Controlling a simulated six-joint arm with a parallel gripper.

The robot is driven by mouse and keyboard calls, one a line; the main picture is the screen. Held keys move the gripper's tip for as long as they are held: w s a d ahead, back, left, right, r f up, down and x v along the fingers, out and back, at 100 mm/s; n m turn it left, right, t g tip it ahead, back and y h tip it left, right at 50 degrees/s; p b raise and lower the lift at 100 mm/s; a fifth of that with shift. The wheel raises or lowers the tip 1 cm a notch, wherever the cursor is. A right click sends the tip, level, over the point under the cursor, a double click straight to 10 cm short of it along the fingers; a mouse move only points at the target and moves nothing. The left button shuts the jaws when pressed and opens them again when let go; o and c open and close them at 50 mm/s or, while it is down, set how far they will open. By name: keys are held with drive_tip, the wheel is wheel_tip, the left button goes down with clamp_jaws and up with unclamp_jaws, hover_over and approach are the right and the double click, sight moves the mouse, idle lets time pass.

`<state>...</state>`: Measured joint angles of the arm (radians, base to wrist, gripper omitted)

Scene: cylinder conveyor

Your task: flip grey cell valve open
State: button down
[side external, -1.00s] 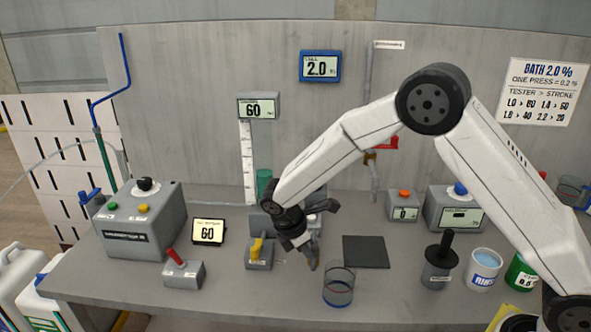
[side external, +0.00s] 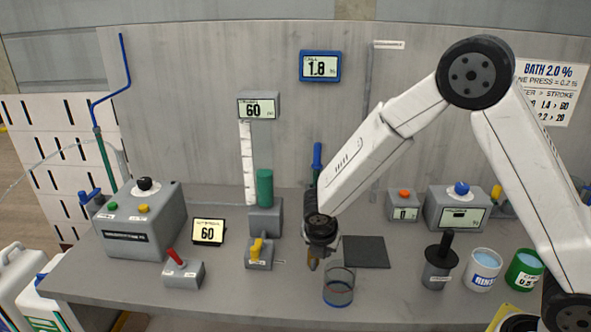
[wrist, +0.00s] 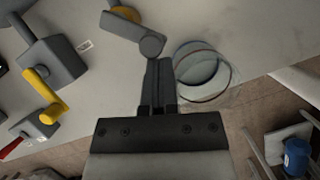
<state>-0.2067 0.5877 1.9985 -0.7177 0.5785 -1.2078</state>
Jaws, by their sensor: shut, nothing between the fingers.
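A grey lever with a rounded end (wrist: 138,32), beside a yellow round part, shows at the top of the wrist view; it looks like the grey cell valve. In the side view a small yellowish part (side external: 312,264) shows just under my gripper. My gripper (wrist: 158,66) is shut and empty, its fingertips close to the lever's rounded end; I cannot tell whether they touch. In the side view my gripper (side external: 318,252) points down, and the wrist hides most of the valve. A clear glass beaker (wrist: 203,72) stands just right of the fingers.
A yellow-lever valve (side external: 258,252) and a red-lever box (side external: 183,273) stand to the left. A green cylinder (side external: 265,187) and a blue handle (side external: 317,158) are behind. A dark mat (side external: 366,252) lies to the right, then a black-handled grey pot (side external: 438,265) and a rinse cup (side external: 483,270).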

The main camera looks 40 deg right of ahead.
drive_tip(key=shift+d+n+t+y, duration=0.4)
drive_tip(key=shift+d+n, duration=0.75)
drive_tip(key=shift+n, duration=0.3)
drive_tip(key=shift+d+n+t+y, duration=0.3)
drive_tip(key=shift+d+n+t, duration=0.1)
drive_tip(key=shift+d+n, duration=0.9)
drive_tip(key=shift+s+a, duration=0.15)
drive_tip(key=s+a+r, duration=0.3)
drive_tip(key=s+r, duration=0.3)
drive_tip(key=r, duration=0.3)
drive_tip(key=shift+s+r, duration=0.15)
drive_tip(key=shift+s, duration=0.2)
